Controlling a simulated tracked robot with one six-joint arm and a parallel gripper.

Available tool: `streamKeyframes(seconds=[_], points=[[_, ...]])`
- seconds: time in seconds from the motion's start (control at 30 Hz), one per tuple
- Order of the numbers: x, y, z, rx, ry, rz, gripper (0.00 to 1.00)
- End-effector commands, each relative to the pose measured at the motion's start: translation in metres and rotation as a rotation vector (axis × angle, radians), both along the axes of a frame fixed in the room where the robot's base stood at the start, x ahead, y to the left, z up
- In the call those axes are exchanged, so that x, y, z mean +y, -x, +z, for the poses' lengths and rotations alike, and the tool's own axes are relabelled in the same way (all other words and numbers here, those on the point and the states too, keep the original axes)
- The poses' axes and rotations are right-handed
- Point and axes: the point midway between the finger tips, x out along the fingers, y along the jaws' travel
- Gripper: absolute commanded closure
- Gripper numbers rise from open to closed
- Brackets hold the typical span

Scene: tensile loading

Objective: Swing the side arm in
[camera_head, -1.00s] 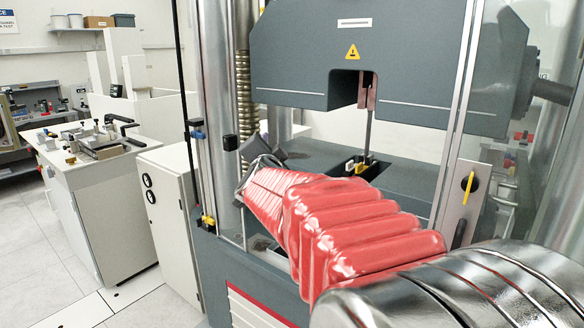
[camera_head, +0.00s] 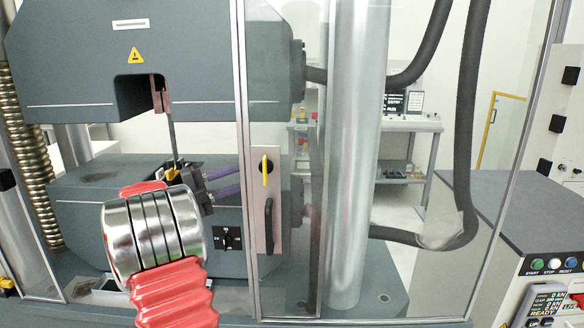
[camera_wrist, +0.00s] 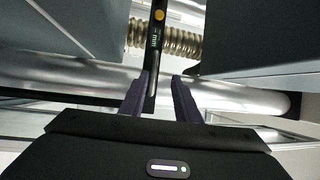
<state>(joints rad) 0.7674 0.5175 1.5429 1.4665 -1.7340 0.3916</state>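My gripper (camera_head: 239,179) is in front of the machine's lower block, its purple fingers pointing right toward the clear door's metal frame. The fingers are apart in the wrist view (camera_wrist: 160,78). A slim dark bar (camera_wrist: 157,50) with a yellow dot and green marks runs up the picture, its near end between the fingertips. It may be the side arm; contact with the fingers is not visible. I cannot clearly pick out this bar in the head view, where the door frame may hide it. A thin grey strip (camera_head: 171,130) hangs from the upper grip (camera_head: 157,92), left of my gripper.
A door panel (camera_head: 266,200) with a yellow latch and black handle stands right of my gripper. A thick silver column (camera_head: 356,150) stands farther right. A control panel (camera_head: 548,285) is at lower right. A threaded screw (camera_wrist: 170,42) crosses behind the bar.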

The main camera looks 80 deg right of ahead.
Motion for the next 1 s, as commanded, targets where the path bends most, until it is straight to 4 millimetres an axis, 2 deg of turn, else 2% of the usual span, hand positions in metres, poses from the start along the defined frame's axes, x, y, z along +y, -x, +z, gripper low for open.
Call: streamKeyframes(seconds=[0.13, 0.57, 0.77, 1.0], points=[[0.003, 0.015, -0.009, -0.004, 0.006, -0.084, 0.71], [0.002, 0.018, -0.008, -0.004, 0.007, -0.089, 0.71], [-0.008, 0.033, -0.005, -0.004, 0.007, -0.089, 0.71], [-0.028, 0.062, 0.001, -0.005, 0.008, -0.089, 0.71]])
